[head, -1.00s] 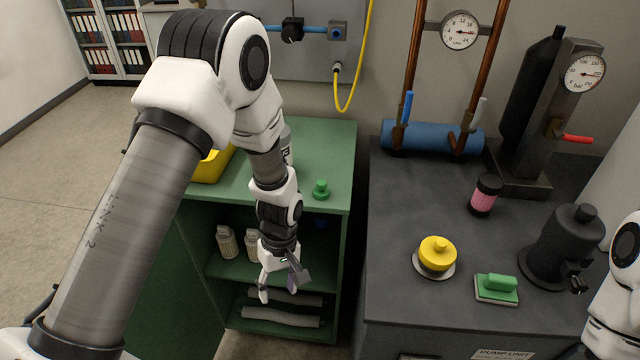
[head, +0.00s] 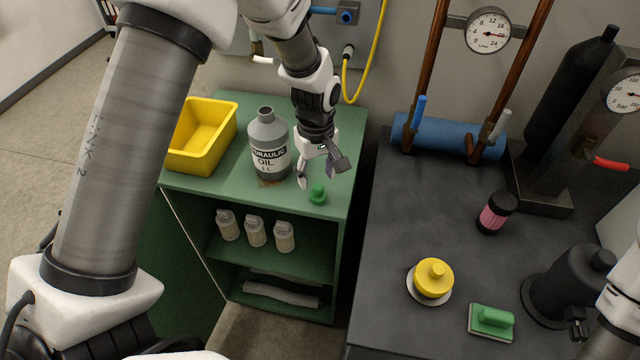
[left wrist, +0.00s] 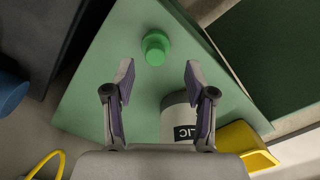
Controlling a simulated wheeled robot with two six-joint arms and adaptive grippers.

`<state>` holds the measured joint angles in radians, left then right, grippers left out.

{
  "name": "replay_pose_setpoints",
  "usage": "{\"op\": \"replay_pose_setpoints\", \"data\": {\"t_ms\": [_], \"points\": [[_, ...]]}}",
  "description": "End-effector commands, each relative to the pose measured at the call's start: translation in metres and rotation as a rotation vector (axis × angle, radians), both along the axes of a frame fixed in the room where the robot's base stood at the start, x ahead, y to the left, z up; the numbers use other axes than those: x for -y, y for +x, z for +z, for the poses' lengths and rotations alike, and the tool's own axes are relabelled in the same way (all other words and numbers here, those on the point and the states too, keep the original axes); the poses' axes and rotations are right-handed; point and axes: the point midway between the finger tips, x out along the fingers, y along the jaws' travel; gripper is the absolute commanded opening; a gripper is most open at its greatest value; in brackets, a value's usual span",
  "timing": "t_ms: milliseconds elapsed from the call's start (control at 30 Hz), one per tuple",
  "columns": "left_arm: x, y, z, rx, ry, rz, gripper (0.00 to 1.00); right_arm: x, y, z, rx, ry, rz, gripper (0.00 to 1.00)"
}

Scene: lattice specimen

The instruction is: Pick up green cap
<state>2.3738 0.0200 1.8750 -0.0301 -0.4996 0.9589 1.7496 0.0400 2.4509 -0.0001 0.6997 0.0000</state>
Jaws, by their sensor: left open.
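The green cap (head: 317,194) stands on the front right part of the green cabinet's top (head: 225,181). It also shows in the left wrist view (left wrist: 156,48), beyond the fingertips and roughly between their lines. My left gripper (head: 321,176) is open and empty, just above and behind the cap in the head view. Its two fingers (left wrist: 159,78) are spread wide in the left wrist view, and nothing is between them. My right gripper is not seen; only part of my right arm shows at the lower right edge of the head view.
A grey hydraulic oil bottle (head: 268,135) stands left of my left gripper, close by. A yellow bin (head: 207,137) is at the left.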

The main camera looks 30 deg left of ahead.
Motion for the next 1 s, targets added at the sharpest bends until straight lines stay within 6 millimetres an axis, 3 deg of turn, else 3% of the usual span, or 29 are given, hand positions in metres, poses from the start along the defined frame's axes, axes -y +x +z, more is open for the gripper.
{"op": "replay_pose_setpoints", "data": {"t_ms": [167, 300, 500, 533, 667, 700, 1000], "points": [[-0.002, 0.001, -0.026, -0.004, -0.001, 0.001, 0.55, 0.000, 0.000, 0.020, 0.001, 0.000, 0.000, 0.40], [-0.002, 0.002, -0.048, -0.001, 0.000, 0.000, 0.55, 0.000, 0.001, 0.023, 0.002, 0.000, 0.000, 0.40], [-0.002, 0.002, -0.052, 0.001, 0.000, 0.000, 0.55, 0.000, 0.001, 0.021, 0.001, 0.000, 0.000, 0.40], [-0.002, 0.002, -0.052, 0.001, 0.000, 0.000, 0.52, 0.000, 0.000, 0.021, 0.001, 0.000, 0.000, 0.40], [-0.002, 0.002, -0.052, 0.001, 0.000, 0.000, 0.15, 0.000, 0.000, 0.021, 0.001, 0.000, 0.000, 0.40], [-0.002, 0.002, -0.052, 0.001, 0.000, 0.000, 0.11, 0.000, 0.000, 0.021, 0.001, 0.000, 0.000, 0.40], [-0.002, 0.002, -0.052, 0.001, 0.000, 0.000, 0.11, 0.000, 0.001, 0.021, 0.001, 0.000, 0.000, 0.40]]}}
